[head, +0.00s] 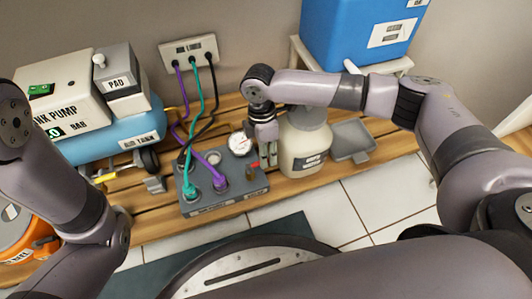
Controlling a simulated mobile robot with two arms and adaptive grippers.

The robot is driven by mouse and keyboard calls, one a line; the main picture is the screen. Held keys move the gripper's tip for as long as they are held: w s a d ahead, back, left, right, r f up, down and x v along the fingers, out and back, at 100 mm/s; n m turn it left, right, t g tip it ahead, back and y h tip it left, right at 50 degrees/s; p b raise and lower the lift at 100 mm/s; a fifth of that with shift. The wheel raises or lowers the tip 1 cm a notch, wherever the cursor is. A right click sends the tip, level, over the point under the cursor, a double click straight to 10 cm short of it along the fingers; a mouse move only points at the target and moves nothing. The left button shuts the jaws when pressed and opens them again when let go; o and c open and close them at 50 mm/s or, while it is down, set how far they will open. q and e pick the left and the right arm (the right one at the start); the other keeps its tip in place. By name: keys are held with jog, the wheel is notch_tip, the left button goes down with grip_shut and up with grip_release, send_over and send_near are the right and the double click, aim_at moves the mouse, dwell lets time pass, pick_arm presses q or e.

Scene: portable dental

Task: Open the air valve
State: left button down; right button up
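A grey control box (224,191) stands on the slatted wooden bench, with teal and purple plugs in its top. A round dial gauge (239,143) stands at its back edge. A small red part (254,165) shows at the box's right end; I cannot tell whether it is the air valve. A yellow lever (104,178) shows below the blue air tank (128,133) at the left. My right gripper (269,158) points down just right of the gauge, close to the red part. Its fingers are too small to tell whether they touch it. My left arm is at the left; its gripper is not seen.
A cream bottle (304,144) stands right of my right gripper, with a grey tray (351,141) beyond it. Hoses run from the wall panel (188,48) to the box. A pump unit (62,88) is at the left, and a blue container (358,35) stands at the back right.

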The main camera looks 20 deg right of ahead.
grip_shut()
dwell(0.5)
